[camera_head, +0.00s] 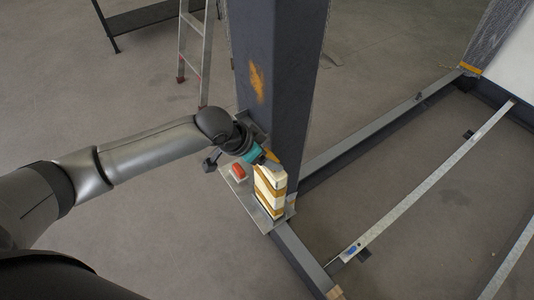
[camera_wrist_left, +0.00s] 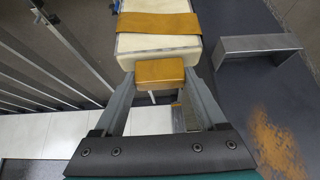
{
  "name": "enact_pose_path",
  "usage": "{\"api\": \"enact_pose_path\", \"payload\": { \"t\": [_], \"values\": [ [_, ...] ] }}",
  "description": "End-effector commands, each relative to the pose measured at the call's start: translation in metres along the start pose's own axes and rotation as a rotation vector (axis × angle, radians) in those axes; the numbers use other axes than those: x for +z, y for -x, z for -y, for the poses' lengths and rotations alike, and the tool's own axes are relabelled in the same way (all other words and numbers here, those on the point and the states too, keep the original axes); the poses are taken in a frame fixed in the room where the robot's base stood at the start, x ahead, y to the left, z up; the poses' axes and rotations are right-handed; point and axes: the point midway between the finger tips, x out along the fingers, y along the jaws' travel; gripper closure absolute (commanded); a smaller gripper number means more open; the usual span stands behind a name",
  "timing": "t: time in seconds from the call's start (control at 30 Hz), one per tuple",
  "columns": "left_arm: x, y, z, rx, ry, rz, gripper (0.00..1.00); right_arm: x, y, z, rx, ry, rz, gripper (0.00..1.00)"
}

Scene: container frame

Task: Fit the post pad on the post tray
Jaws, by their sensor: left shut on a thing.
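The post pad (camera_head: 271,192) is a cream block with ochre bands, upright in front of the dark post. My left gripper (camera_head: 264,160) is at its top. In the left wrist view, the fingers (camera_wrist_left: 160,85) are shut on the ochre grip of the pad (camera_wrist_left: 158,35). The post tray (camera_head: 243,197) is a flat grey metal plate at the foot of the post. The pad's lower end is over or on the tray; I cannot tell whether it touches. My right gripper is not in view.
The dark post (camera_head: 280,60) has a rusty patch and rises beside my left gripper. A red block (camera_head: 238,170) is on the tray's left part. Frame rails (camera_head: 380,125) run along the floor to the right. A ladder (camera_head: 193,50) stands behind at left.

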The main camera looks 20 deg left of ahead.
Motion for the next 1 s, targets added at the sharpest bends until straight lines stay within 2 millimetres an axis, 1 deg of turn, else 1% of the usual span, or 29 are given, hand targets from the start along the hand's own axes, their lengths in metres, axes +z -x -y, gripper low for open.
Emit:
{"api": "enact_pose_path", "payload": {
  "t": [0.67,0.7,0.9,1.0],
  "values": [
    [0.011,-0.018,0.000,0.000,0.000,0.000,1.00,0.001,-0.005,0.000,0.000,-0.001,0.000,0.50],
    [0.011,-0.017,0.000,0.000,0.000,-0.001,0.22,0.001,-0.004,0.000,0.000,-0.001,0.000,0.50],
    [0.011,-0.017,0.000,0.000,0.000,0.000,0.00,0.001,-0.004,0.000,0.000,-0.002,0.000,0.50],
    [0.011,-0.017,0.000,0.000,0.000,0.000,0.00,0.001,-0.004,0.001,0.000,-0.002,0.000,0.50]
  ]
}}
